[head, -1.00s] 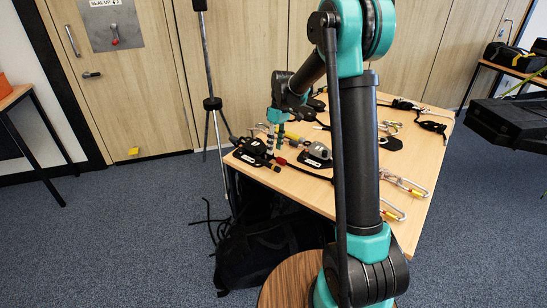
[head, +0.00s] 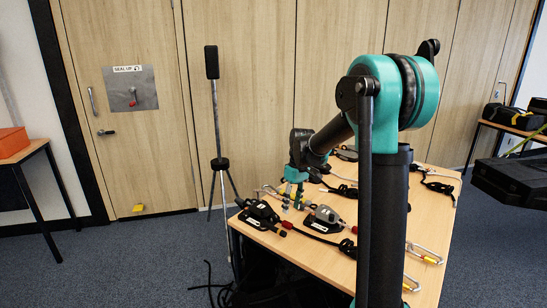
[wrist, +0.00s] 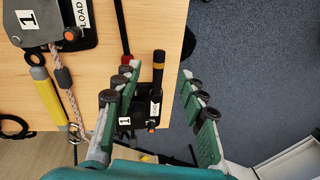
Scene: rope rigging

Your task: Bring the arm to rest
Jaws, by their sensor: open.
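Nothing is held. My arm reaches out bent, its teal elbow high in the head view.
Black rigging devices (head: 324,219), straps and carabiners (head: 424,253) lie on the table. A black stand (head: 217,130) rises beyond the table's left corner. A side table with an orange box (head: 12,141) is at the left, and black cases (head: 514,117) are at the right. Floor at the left is open.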

